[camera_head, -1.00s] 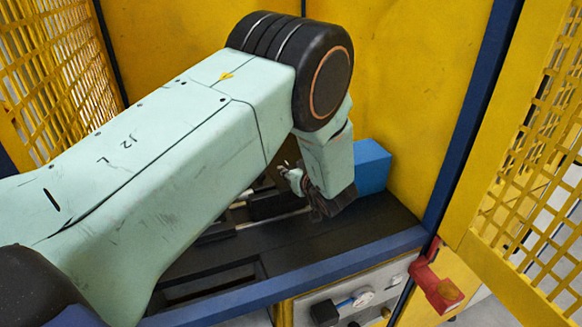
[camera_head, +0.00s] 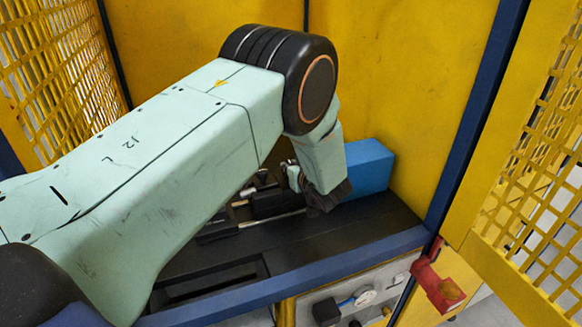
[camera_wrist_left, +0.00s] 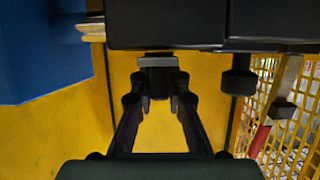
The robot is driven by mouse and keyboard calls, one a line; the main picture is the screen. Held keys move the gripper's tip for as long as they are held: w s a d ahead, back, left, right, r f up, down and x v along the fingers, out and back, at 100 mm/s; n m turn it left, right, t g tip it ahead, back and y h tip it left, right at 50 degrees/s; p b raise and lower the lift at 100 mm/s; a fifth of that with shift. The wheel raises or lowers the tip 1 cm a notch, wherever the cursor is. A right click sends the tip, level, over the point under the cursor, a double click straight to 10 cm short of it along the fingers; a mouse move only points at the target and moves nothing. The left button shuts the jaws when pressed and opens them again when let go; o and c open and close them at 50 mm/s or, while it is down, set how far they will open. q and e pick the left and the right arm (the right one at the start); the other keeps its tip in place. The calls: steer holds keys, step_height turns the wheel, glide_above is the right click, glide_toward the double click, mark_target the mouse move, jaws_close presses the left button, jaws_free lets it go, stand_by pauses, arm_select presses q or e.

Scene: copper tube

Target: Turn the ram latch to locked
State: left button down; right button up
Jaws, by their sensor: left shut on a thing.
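My left gripper (camera_head: 318,200) reaches down beside the blue block (camera_head: 370,168) on the dark bed of the machine. In the left wrist view its two dark fingers (camera_wrist_left: 158,95) come up from below and close on a small grey and dark piece, which I take to be the ram latch (camera_wrist_left: 158,62). That piece sits against the underside of a large black body (camera_wrist_left: 180,22). In the head view my arm and the gripper hide the latch, so its turned position cannot be read. My right gripper is in neither view.
Yellow panels (camera_head: 400,80) and mesh doors (camera_head: 535,190) close in the back and sides. A blue front rail (camera_head: 330,262) runs above a gauge panel (camera_head: 365,295). A red bracket (camera_head: 437,285) sits at the right corner. A long slot (camera_head: 210,282) opens in the bed.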

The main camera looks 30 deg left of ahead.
arm_select(q)
steer(key=shift+d, duration=0.1)
steer(key=shift+m, duration=0.3)
steer(key=shift+t+h, duration=0.4)
steer(key=m+t+h+b, duration=0.1)
steer(key=m+t+h, duration=0.1)
steer(key=m+h, duration=0.2)
steer(key=shift+t, duration=0.3)
steer(key=shift+m+t+h+b, duration=0.55)
steer(key=shift+m+t+h, duration=0.05)
steer(key=shift+m+h, duration=2.3)
steer(key=shift+h, duration=0.3)
steer(key=c, duration=1.3)
jaws_free()
